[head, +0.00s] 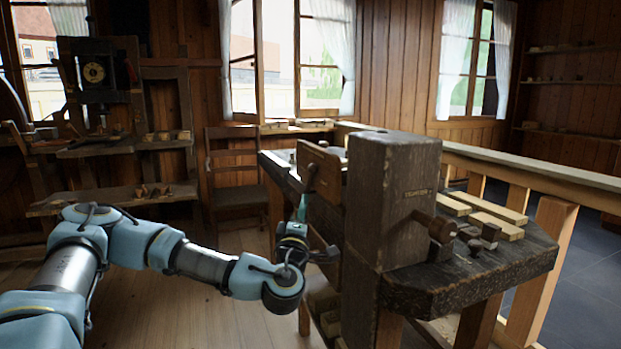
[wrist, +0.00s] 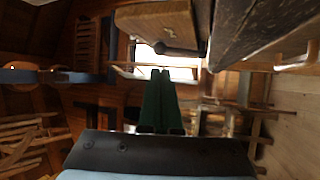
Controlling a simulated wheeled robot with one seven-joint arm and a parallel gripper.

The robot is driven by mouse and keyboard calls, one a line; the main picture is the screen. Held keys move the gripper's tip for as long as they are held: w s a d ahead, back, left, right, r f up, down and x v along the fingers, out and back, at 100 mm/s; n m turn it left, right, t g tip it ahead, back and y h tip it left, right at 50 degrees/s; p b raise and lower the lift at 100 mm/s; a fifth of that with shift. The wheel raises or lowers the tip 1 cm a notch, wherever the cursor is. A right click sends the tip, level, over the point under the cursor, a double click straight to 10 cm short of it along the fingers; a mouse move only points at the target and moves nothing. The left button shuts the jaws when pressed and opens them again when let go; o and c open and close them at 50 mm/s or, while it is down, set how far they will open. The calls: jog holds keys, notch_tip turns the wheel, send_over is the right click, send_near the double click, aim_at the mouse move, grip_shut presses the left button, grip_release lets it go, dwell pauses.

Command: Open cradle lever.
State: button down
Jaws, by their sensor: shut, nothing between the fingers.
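A dark wooden bench (head: 540,250) carries a tall square wooden block (head: 390,200). On the block's left side is a brown wooden plate (head: 320,172) with a small knob; I cannot tell for sure whether this is the cradle lever. My gripper (head: 302,200) points up beside the bench's left side, just below and left of that plate. In the wrist view my gripper's green fingers (wrist: 160,72) are together and empty. There a pale wooden piece (wrist: 155,20) with a dark rounded bar (wrist: 182,50) under it lies just above the fingertips, seemingly apart from them.
Several light wooden strips (head: 485,215) and small wooden clamp parts (head: 475,237) lie on the bench's right. A chair (head: 232,165) stands behind my gripper. A tool stand (head: 95,80) is at the left. The floor (head: 235,240) between is clear.

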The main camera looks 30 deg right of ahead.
aim_at(312, 172)
jog(key=p+x, duration=0.2)
jog(key=x, duration=0.9)
jog(key=shift+s, duration=0.1)
jog(key=shift+r, duration=0.15)
